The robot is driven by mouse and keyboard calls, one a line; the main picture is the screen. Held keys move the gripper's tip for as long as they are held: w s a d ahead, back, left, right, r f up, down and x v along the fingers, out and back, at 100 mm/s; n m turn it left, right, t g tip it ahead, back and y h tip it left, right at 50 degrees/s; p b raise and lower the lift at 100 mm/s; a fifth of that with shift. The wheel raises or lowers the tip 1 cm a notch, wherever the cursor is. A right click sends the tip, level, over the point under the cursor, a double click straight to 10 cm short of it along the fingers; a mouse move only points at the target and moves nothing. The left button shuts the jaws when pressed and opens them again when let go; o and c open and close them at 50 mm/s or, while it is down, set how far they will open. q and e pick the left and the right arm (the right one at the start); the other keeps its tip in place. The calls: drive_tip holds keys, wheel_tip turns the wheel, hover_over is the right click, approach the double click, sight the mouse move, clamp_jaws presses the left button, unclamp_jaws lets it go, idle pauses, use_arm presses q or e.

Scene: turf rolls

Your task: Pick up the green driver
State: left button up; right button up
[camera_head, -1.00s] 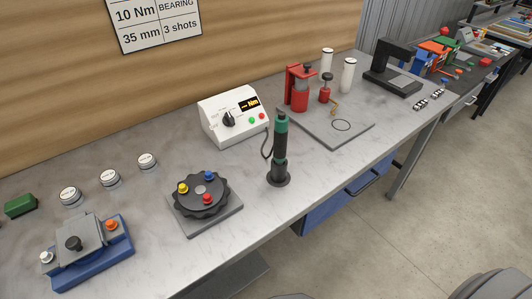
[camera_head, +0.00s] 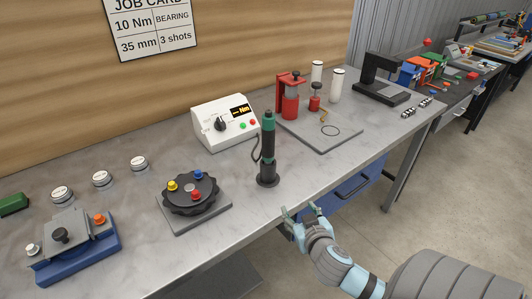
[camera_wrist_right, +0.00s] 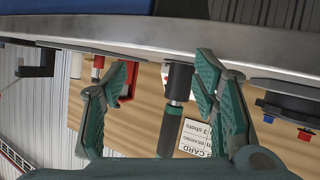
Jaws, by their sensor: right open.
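The green driver (camera_head: 267,150) stands upright in a dark round base near the front edge of the grey bench. Its upper part is green and black, and a dark cable loops beside it. My right gripper (camera_head: 301,209) is open and empty, in front of the bench edge, lower and to the right of the driver, apart from it. In the right wrist view the scene appears upside down; the driver (camera_wrist_right: 178,90) shows beyond the gap between the open fingers (camera_wrist_right: 160,78). My left gripper is not in view.
A white controller box (camera_head: 225,124) stands behind the driver. A dark dial with coloured knobs (camera_head: 190,194) is to its left. A grey plate (camera_head: 318,134) with red tools behind it lies to the right. The bench's front edge (camera_head: 235,243) lies near my right gripper.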

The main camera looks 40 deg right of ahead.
sight(271, 142)
drive_tip(key=w+a+r+t, duration=0.1)
drive_tip(key=w+r+t, duration=0.15)
drive_tip(key=r, duration=0.45)
drive_tip(key=w+r+t, duration=0.2)
drive_tip(key=r+t, duration=0.1)
drive_tip(key=r, duration=0.3)
drive_tip(key=shift+y, duration=0.5)
drive_tip(key=p+x, duration=0.1)
drive_tip(key=x, duration=0.6)
drive_tip(key=p+x, duration=0.1)
drive_tip(key=x, duration=0.6)
drive_tip(key=shift+r, duration=0.25)
drive_tip(key=shift+w+f, duration=0.1)
drive_tip(key=shift+w, duration=0.05)
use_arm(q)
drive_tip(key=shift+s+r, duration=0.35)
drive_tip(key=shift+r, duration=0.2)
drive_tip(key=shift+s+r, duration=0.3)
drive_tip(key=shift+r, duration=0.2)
use_arm(e)
clamp_jaws()
